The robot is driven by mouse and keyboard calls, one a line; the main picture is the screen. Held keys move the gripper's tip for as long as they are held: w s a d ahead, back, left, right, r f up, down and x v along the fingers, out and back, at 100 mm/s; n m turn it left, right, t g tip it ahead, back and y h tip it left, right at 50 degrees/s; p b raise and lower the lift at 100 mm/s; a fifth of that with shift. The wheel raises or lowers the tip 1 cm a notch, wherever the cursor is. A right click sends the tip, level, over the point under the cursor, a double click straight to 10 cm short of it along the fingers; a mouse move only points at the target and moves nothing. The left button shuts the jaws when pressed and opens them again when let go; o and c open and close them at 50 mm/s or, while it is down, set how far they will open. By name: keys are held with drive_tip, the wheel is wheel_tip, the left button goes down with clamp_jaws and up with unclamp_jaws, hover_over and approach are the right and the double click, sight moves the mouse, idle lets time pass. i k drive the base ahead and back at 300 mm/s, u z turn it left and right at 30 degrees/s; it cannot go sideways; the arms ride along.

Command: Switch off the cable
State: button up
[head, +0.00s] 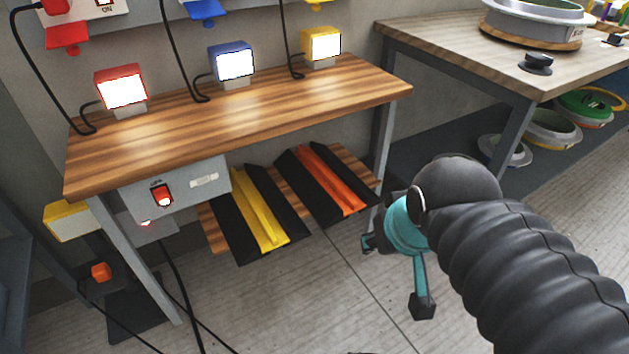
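A grey switch box (205,188) is fixed under the front edge of the wooden bench, with a lit red rocker switch (161,195) and a small label above it that seems to read OFF. A black cable (184,285) hangs below the box to the floor. More black cables (172,50) run from the lamps up to the wall boxes. My gripper (397,274), teal with dark fingertips, is open and empty. It is to the right of the box and the bench leg, well apart from the switch. The arm hides part of the floor.
Red (121,90), blue (232,62) and yellow (321,46) lamps glow on the bench (240,103). A lower shelf holds yellow (259,215) and orange (332,182) strips in black channels. Another table (440,40) with moulds stands right. Floor before the bench is mostly clear.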

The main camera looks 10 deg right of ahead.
sight(162, 195)
drive_tip(key=u, duration=1.25)
